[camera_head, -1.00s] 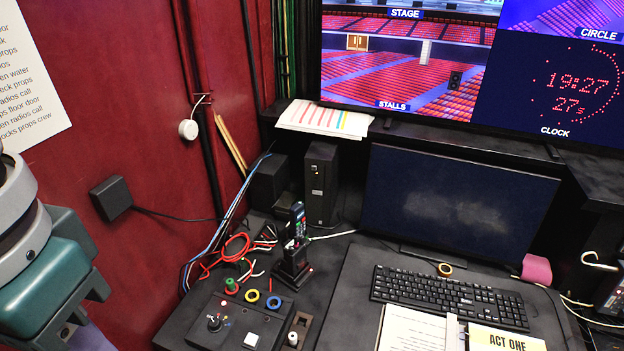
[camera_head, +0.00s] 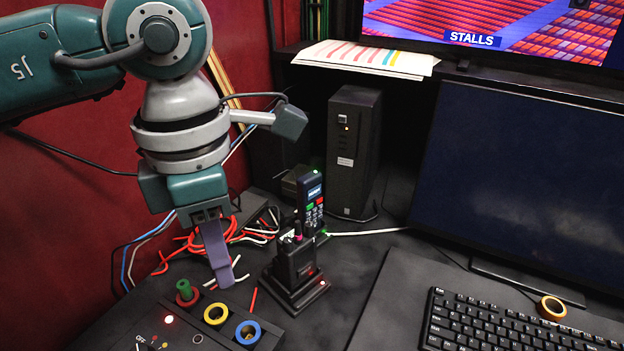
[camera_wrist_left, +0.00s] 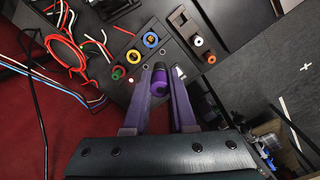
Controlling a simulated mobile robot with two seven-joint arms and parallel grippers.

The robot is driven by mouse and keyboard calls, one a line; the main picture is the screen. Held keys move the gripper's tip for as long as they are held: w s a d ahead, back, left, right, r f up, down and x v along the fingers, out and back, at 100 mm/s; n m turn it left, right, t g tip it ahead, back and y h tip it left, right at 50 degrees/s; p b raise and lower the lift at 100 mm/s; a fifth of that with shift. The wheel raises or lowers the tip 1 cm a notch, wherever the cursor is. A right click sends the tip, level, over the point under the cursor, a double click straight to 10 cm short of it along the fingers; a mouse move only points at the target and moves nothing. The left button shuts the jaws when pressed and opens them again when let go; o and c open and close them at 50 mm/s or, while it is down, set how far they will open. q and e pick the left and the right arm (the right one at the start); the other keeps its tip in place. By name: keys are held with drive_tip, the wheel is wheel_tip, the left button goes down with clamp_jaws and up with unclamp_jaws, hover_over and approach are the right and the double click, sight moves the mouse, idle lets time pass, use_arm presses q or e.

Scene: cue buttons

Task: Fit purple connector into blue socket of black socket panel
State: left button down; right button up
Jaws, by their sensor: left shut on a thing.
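My left gripper (camera_head: 221,277), with flat purple fingers, hangs above the black socket panel (camera_head: 190,325), over its back edge near the green-topped red socket (camera_head: 187,293). In the left wrist view the gripper (camera_wrist_left: 162,92) is shut on the purple connector (camera_wrist_left: 159,78), a short cylinder with a dark end. In the head view I cannot make the connector out behind the finger. The blue socket (camera_head: 248,332) is an empty-looking ring on the panel's right, beside the yellow socket (camera_head: 216,314). The blue socket also shows in the wrist view (camera_wrist_left: 150,40), apart from the connector. My right gripper is out of view.
A handset in a black charger stand (camera_head: 295,275) is right behind the panel. Loose red and white cables (camera_head: 190,243) lie behind it to the left.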

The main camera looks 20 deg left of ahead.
use_arm(q)
wheel_tip(320, 180, down, 11)
drive_tip(key=w+a+n+b, duration=0.1)
drive_tip(key=w+n+b, duration=0.1)
drive_tip(key=n+b, duration=0.6)
use_arm(e)
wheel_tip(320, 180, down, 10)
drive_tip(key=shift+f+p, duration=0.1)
drive_tip(key=shift+p, duration=0.25)
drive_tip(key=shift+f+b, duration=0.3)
use_arm(q)
drive_tip(key=n+b, duration=0.2)
drive_tip(key=b, duration=0.1)
hover_over(245, 322)
drive_tip(key=s+d, duration=0.1)
drive_tip(key=shift+s+d+f, duration=0.1)
drive_tip(key=shift+f, duration=0.9)
drive_tip(key=shift+s+d+f, duration=0.1)
drive_tip(key=shift+f, duration=0.9)
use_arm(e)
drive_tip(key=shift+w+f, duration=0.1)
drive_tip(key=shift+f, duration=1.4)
use_arm(q)
drive_tip(key=shift+w+f+b, duration=0.1)
drive_tip(key=shift+f+b, duration=1.2)
drive_tip(key=shift+f, duration=0.3)
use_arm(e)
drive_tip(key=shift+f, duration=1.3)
